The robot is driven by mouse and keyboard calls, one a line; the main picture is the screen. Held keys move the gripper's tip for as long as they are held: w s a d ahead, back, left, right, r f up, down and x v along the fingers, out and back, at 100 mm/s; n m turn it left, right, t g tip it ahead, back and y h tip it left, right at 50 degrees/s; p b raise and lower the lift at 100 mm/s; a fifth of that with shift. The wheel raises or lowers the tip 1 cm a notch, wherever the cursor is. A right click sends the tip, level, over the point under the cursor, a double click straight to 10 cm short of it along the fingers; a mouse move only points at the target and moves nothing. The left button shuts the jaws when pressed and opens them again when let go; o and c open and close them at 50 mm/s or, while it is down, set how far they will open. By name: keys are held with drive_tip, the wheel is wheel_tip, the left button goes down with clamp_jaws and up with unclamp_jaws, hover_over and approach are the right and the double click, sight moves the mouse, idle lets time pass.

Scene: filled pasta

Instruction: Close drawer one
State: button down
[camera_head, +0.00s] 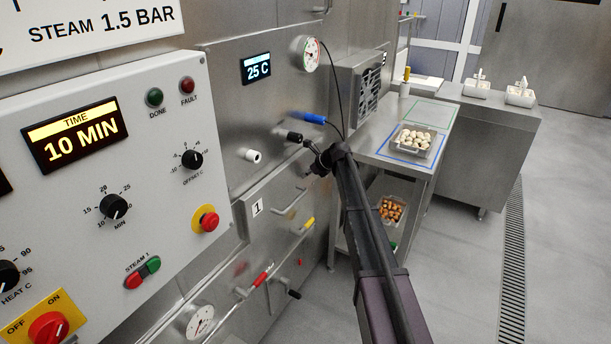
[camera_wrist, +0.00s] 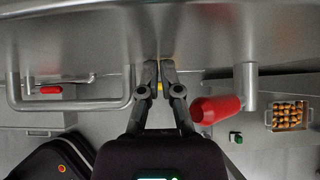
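Drawer one is the steel front with the white "1" label (camera_head: 257,208) on the cabinet wall in the head view. It seems to stand a little out from the wall, but how far I cannot tell. Its bar handle (camera_head: 290,201) is on the front. My gripper (camera_head: 318,160) is in front of the cabinet, near the drawer's far upper end. In the wrist view my gripper (camera_wrist: 159,66) has its fingers together with nothing seen between them. The fingertips are close to a steel face (camera_wrist: 110,38); contact is unclear. A bent steel bar handle (camera_wrist: 85,105) lies left of the fingers.
A red grip (camera_wrist: 215,109) stands close right of my fingers. Valves with blue (camera_head: 313,118) and white (camera_head: 253,155) knobs project above the drawer. A steel table (camera_head: 385,155) stands beyond, with a tray of pale pieces (camera_head: 413,140). The floor at right is clear.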

drive_tip(key=s+d+f+p+v, duration=0.1)
drive_tip(key=f+p+v, duration=0.1)
drive_tip(key=p+v, duration=0.5)
drive_tip(key=v, duration=0.6)
drive_tip(key=shift+s+d, duration=0.15)
drive_tip(key=shift+s, duration=0.05)
drive_tip(key=shift+f, duration=0.15)
drive_tip(key=s+n+g+h+p, duration=0.4)
drive_tip(key=s+n+h, duration=0.3)
drive_tip(key=s+n, duration=1.8)
drive_tip(key=s+g, duration=0.1)
drive_tip(key=s, duration=1.3)
drive_tip(key=shift+a+f+p, duration=0.3)
drive_tip(key=shift+a+f, duration=0.1)
